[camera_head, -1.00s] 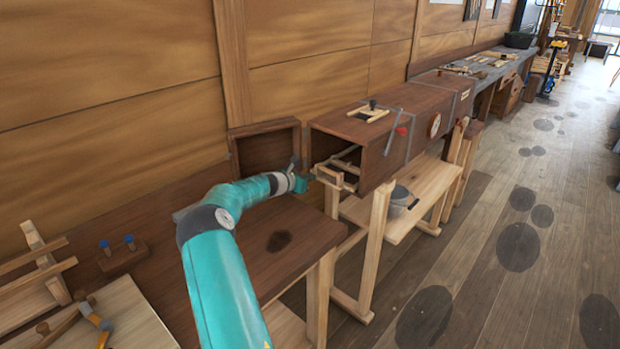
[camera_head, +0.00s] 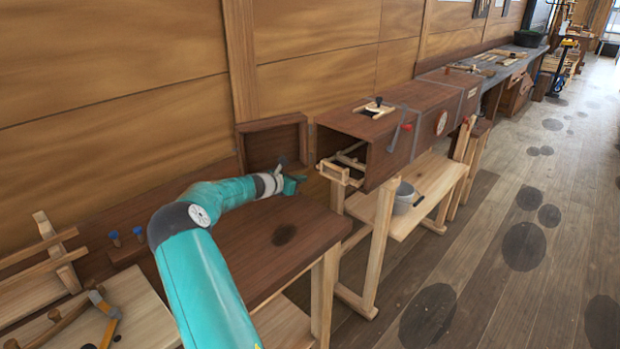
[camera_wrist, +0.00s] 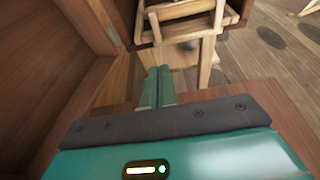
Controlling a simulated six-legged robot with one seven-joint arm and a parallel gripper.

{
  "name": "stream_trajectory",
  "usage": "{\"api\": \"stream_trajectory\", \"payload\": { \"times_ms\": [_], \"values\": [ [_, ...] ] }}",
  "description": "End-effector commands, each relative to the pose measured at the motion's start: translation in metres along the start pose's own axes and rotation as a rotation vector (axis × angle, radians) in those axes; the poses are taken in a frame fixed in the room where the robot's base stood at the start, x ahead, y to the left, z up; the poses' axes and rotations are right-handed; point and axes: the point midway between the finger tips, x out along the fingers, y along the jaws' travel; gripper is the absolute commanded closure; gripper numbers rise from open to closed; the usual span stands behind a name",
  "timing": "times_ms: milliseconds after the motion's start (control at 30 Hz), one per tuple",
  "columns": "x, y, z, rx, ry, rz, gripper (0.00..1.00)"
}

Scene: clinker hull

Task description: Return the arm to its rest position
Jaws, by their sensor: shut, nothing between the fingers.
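My gripper (camera_head: 290,183) is at the end of my teal arm, over the far end of the brown workbench (camera_head: 262,232). The wooden slats at the chest's open end (camera_wrist: 190,10) show beyond the fingertips.
A grey bucket (camera_head: 404,197) stands on the low shelf right of the trestle leg. The wooden wall (camera_head: 120,100) runs close behind the bench. The floor at right is open.

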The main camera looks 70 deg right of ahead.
Motion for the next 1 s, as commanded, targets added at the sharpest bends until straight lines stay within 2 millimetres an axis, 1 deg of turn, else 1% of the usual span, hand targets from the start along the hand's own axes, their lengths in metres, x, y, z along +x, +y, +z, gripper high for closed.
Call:
{"api": "stream_trajectory", "payload": {
  "times_ms": [33, 100, 200, 300, 400, 667, 767, 867, 967, 1000],
  "values": [
    [-0.013, 0.002, 0.0, 0.0, 0.001, 0.004, 1.0],
    [-0.026, 0.003, 0.0, 0.0, 0.001, 0.004, 1.0],
    [-0.042, 0.003, 0.0, 0.001, 0.001, 0.003, 1.0],
    [-0.053, 0.003, 0.0, 0.001, 0.001, 0.002, 1.0],
    [-0.058, 0.003, 0.0, 0.001, 0.001, 0.001, 1.0],
    [-0.059, 0.002, 0.0, 0.001, 0.001, 0.001, 1.0],
    [-0.064, 0.001, 0.001, 0.023, 0.013, 0.002, 1.0],
    [-0.081, 0.0, 0.002, 0.101, 0.056, 0.004, 1.0],
    [-0.11, -0.004, 0.002, 0.236, 0.135, 0.001, 1.0],
    [-0.124, -0.005, 0.001, 0.298, 0.175, 0.0, 1.0]
  ]
}}
